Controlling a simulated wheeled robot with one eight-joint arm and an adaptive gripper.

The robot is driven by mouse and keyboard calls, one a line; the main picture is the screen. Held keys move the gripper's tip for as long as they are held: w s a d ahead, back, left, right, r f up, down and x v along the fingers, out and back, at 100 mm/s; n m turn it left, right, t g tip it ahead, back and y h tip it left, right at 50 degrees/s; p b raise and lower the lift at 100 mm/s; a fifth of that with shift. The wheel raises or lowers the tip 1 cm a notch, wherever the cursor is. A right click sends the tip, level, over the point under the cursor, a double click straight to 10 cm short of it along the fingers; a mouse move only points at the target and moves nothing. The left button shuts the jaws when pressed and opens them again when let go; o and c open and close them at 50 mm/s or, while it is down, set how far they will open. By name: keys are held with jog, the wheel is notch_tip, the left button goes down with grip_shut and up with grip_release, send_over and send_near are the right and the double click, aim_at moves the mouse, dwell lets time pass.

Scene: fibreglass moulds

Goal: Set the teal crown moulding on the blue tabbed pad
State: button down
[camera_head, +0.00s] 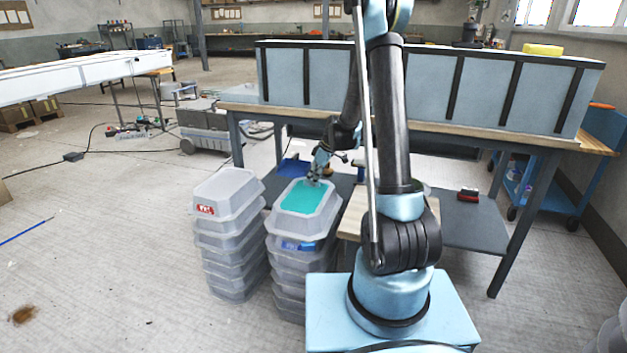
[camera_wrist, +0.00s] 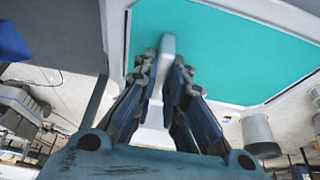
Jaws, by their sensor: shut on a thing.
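The teal crown moulding (camera_head: 305,197) is an upturned, pale translucent tub shape with a flat teal top. It is at the top of the middle stack; I cannot tell whether it is clear of the tub below. My gripper (camera_head: 317,176) is at its far edge. In the wrist view the teal top (camera_wrist: 225,50) fills the upper part, and my gripper (camera_wrist: 168,75) is shut on a pale grey upright lug (camera_wrist: 167,46) at the moulding's edge. A flat blue piece, apparently the blue tabbed pad (camera_head: 292,168), lies behind the stack, partly hidden; its tabs are not clear.
A stack of pale tubs (camera_head: 228,225) with a red label stands left of the middle stack. A workbench (camera_head: 450,140) with a long blue-grey mould is behind. A wooden-topped surface (camera_head: 352,215) is close on the right.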

jog(key=c, duration=1.7)
grip_release()
jog(key=shift+o, duration=0.2)
jog(key=shift+s+r, duration=0.1)
jog(key=v, duration=1.2)
jog(key=s+d+r+m+h, duration=0.1)
jog(key=s+d+r+m, duration=0.3)
jog(key=s, duration=0.6)
jog(key=s+d+f+m+h, duration=0.1)
jog(key=s+d+m, duration=0.1)
jog(key=s, duration=0.7)
jog(key=s+d+f+m+h, duration=0.1)
jog(key=s+d+m, duration=0.2)
jog(key=s, duration=0.6)
jog(key=s+d+f+m+h, duration=0.1)
jog(key=s+d+m, duration=0.2)
jog(key=s, duration=0.7)
jog(key=shift+d+f+m+t, duration=0.25)
jog(key=shift+f+m+t, duration=0.15)
jog(key=shift+m, duration=0.5)
